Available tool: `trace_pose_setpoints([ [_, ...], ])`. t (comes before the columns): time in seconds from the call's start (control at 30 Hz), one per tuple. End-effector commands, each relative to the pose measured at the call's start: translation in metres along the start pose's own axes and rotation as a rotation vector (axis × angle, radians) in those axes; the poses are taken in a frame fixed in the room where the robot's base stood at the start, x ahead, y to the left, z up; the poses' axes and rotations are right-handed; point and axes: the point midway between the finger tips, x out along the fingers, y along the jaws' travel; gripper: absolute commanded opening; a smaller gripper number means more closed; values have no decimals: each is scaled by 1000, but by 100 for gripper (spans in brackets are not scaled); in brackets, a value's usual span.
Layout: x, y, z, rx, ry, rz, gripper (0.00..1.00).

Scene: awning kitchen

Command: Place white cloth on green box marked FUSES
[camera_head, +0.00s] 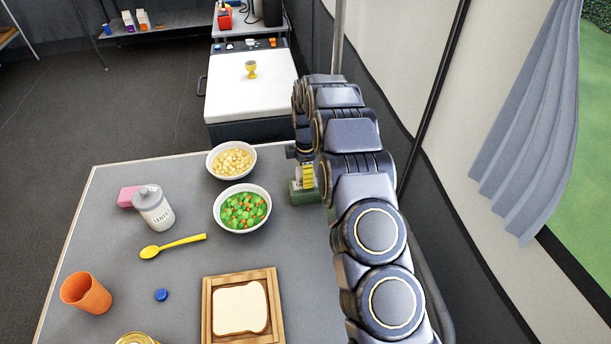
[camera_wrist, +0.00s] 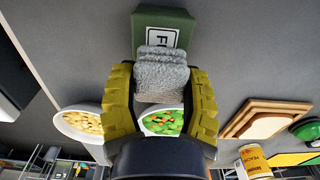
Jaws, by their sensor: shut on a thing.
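The green box (camera_head: 301,198) stands on the grey table beside the bowls, partly hidden by my arm. In the wrist view the green box (camera_wrist: 176,22) shows at the top, with a white label whose letters are mostly covered. The pale grey-white cloth (camera_wrist: 162,84) is bunched between the yellow fingers of my gripper (camera_wrist: 161,74). It overlaps the near part of the box in that view; I cannot tell whether it touches the box. In the head view my gripper (camera_head: 306,176) is right at the box, shut on the cloth.
A bowl of peas and carrots (camera_head: 243,209) and a bowl of pale pieces (camera_head: 231,160) stand close left of the box. A white bottle (camera_head: 153,209), yellow spoon (camera_head: 173,246), orange cup (camera_head: 87,294) and bread on a wooden board (camera_head: 207,311) are further off.

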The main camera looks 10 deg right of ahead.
Motion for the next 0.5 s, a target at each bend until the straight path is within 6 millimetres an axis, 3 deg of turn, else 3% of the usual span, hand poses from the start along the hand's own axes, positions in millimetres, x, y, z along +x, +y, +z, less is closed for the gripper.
trace_pose_setpoints([
  [0.1,12,-1,0,-1,-1,-3,23],
  [0.43,15,0,0,0,-1,-1,23],
  [0.47,15,0,0,0,0,0,57],
  [0.5,15,0,0,0,0,0,74],
])
